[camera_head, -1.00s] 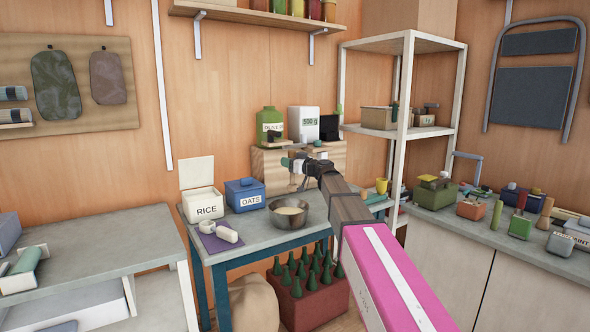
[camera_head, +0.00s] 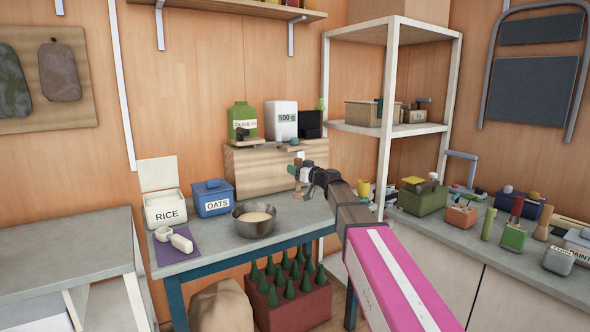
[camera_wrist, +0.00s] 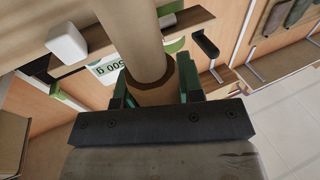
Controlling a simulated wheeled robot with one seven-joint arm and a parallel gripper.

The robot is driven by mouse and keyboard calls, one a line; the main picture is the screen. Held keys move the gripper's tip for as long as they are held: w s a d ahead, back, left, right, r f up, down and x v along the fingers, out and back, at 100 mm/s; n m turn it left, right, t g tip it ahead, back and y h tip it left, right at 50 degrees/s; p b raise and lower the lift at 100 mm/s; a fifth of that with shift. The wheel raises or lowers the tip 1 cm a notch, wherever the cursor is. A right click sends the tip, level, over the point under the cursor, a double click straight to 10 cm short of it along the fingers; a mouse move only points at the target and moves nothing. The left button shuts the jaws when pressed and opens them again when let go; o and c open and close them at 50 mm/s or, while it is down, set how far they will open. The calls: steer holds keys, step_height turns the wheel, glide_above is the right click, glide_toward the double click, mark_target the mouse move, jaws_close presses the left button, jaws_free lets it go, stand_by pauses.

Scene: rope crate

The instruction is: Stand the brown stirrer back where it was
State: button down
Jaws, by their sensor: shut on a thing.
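My gripper (camera_head: 298,173) is shut on the brown stirrer (camera_wrist: 143,38). In the wrist view the stirrer is a tan rod with a darker brown band, between the green fingers of my gripper (camera_wrist: 157,88). In the head view only a small brown part of the stirrer (camera_head: 297,192) shows below the fingers. They appear in front of the wooden box, to the right of and above the metal bowl (camera_head: 254,228), which holds something cream-coloured. The stirrer's far end is outside the wrist view.
The rice box (camera_head: 165,210), the oats box (camera_head: 212,204) and a purple cloth (camera_head: 172,252) with a white scoop are on the table. A wooden box (camera_head: 240,178) bears the green jar and scale. A dark red crate (camera_head: 290,312) of bottles stands below. The right counter is crowded.

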steer(key=shift+f, duration=3.6)
steer(key=c, duration=0.7)
jaws_free()
